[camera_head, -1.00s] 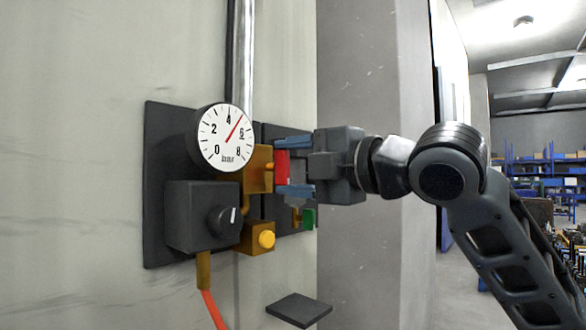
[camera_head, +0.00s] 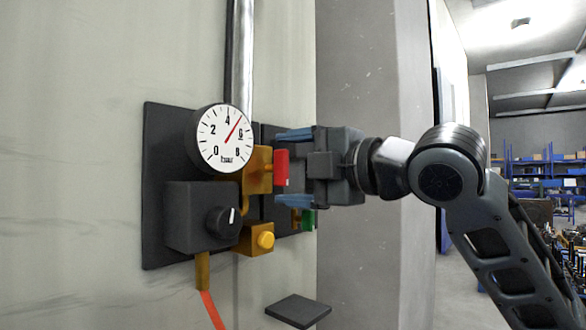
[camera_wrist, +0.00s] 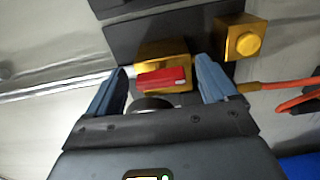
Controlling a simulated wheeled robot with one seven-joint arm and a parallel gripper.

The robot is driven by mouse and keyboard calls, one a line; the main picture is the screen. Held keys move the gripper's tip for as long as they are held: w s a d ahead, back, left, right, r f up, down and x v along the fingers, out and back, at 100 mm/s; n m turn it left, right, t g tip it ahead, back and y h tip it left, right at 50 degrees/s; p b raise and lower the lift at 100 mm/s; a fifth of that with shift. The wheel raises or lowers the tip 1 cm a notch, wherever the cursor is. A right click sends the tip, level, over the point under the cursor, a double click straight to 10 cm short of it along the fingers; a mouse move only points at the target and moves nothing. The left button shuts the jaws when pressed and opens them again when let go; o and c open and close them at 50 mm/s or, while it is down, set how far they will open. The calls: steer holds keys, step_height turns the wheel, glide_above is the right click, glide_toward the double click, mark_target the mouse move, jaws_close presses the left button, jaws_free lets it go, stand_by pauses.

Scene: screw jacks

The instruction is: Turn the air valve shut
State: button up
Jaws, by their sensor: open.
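The air valve is a brass block (camera_head: 257,170) with a red handle (camera_head: 281,168) on its right face, mounted on a dark wall panel. In the wrist view the red handle (camera_wrist: 162,78) lies lengthwise across the picture in front of the brass body (camera_wrist: 176,52). My gripper (camera_head: 293,168) is open, with one blue finger above and one below the red handle. In the wrist view the fingers (camera_wrist: 166,82) stand apart to the left and right of the handle, with visible gaps. The dial gauge (camera_head: 225,137) has its red needle just short of 6.
A grey box with a black knob (camera_head: 222,222) sits lower left on the panel (camera_head: 158,140). A brass block with a yellow button (camera_head: 265,240) is below the valve. A green part (camera_head: 308,219) is behind my gripper. A dark plate (camera_head: 298,310) sits below.

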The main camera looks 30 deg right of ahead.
steer(key=b+v, duration=0.1)
steer(key=v, duration=0.6)
steer(key=shift+s, duration=0.35)
steer(key=shift+d, duration=0.1)
